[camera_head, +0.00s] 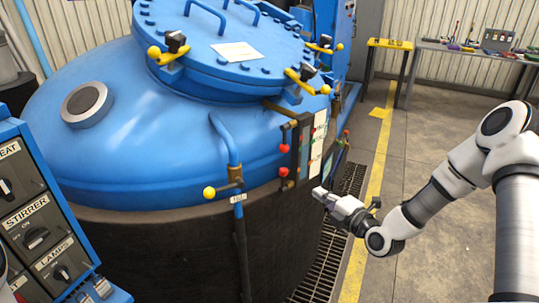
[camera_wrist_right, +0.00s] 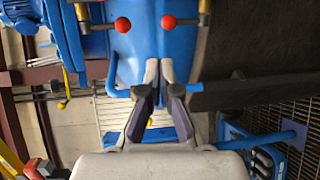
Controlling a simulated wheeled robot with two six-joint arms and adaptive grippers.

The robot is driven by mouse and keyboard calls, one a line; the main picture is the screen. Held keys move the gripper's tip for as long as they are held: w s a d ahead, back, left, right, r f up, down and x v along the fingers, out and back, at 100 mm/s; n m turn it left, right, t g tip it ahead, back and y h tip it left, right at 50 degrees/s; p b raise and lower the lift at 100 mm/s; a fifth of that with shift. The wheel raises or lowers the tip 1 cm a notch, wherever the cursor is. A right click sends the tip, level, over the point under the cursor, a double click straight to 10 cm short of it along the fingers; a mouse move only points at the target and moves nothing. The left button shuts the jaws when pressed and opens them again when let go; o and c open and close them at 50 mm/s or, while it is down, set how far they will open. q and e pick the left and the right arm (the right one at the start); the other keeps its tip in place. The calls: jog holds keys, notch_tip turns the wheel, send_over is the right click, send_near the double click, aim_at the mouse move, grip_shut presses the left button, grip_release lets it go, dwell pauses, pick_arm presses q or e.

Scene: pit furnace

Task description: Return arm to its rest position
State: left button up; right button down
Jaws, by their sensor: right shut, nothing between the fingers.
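My right gripper (camera_head: 322,194) is at the end of my white right arm, which comes in from the right in the head view. It is held in the air in front of the side of the blue furnace (camera_head: 130,110), below the panel with red knobs. In the right wrist view the gripper (camera_wrist_right: 160,66) has its fingertips together with nothing between them. Two red balls, a left one (camera_wrist_right: 123,25) and a right one (camera_wrist_right: 168,22), show just beyond the fingertips, apart from them. My left gripper is not in the head view.
A control box (camera_head: 30,215) with knobs labelled STIRRER and LAMPS stands at the lower left. A yellow-ended valve (camera_head: 209,192) sticks out from the furnace. A workbench (camera_head: 470,48) with tools stands at the back right. The floor (camera_head: 430,130) between is clear.

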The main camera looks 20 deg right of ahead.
jog(key=s+a+f+m+g+y, duration=0.1)
jog(key=s+a+f+g, duration=0.4)
jog(key=s+a+f, duration=0.45)
jog(key=s+a+f+g, duration=0.5)
jog(key=a+f, duration=0.1)
jog(key=f, duration=0.6)
jog(key=s+f+m+g+h, duration=0.1)
jog(key=s+f+m+g, duration=0.1)
jog(key=s+m, duration=0.6)
jog(key=s+d+f+m+g+h, duration=0.1)
jog(key=s+f+m+g+h, duration=0.1)
jog(key=s+m+g, duration=0.2)
jog(key=s+m, duration=0.3)
jog(key=m, duration=0.4)
jog(key=shift+s+d+f, duration=0.15)
jog(key=shift+s+d, duration=0.15)
jog(key=shift+s, duration=0.1)
